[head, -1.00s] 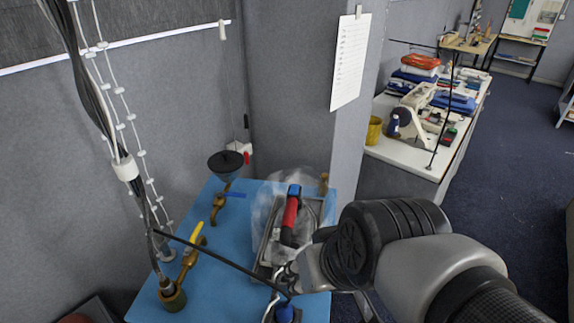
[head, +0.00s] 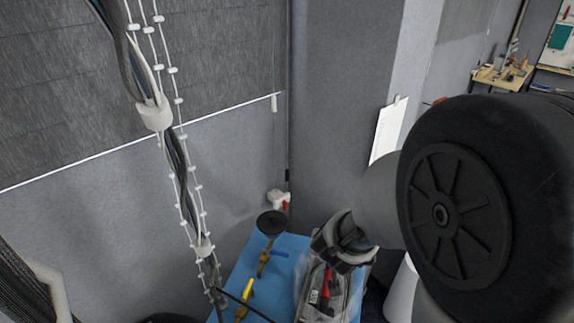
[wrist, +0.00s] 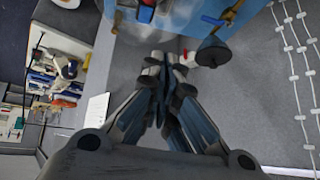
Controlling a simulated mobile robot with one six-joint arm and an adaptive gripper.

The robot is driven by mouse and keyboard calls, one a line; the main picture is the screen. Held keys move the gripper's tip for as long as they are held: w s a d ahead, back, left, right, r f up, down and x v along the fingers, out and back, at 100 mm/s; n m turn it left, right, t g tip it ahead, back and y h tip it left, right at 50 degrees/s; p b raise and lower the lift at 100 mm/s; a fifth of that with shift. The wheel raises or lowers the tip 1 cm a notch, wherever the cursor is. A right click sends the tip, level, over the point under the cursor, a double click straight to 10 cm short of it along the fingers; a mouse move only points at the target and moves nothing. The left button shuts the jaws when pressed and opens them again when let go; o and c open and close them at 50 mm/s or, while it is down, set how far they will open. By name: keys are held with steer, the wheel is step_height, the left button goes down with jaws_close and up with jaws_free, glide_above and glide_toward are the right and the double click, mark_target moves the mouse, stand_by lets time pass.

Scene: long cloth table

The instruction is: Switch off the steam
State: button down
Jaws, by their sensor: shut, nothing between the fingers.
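The blue table (head: 246,268) carries a brass valve with a blue handle (head: 278,253) and one with a yellow handle (head: 247,289). A black disc or funnel (head: 272,223) stands above the blue-handled valve. A white wall box (head: 277,197) with a red part is on the grey wall behind. My gripper (wrist: 167,64) is shut and empty, in the air. In the wrist view it points past the table's edge, beside the red part (wrist: 185,55) and the black disc (wrist: 212,54).
A cable bundle (head: 175,165) hangs at the left of the table. A paper sheet (head: 387,130) hangs on the grey partition. My arm hides much of the right. A cluttered bench (wrist: 62,45) shows at the left of the wrist view.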

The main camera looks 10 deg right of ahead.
steer(key=shift+w+d+m+g+h+p, duration=0.1)
steer(key=shift+d+m+g+h+p, duration=0.2)
steer(key=shift+d+h+p, duration=0.6)
steer(key=shift+d, duration=0.15)
steer(key=b+x, duration=0.3)
steer(key=x, duration=0.6)
steer(key=shift+w+f+b, duration=0.15)
steer(key=shift+f+b, duration=0.2)
step_height(320, 180, down, 3)
steer(key=shift+r+b, duration=0.2)
steer(key=shift+b, duration=0.3)
steer(key=shift+f, duration=0.75)
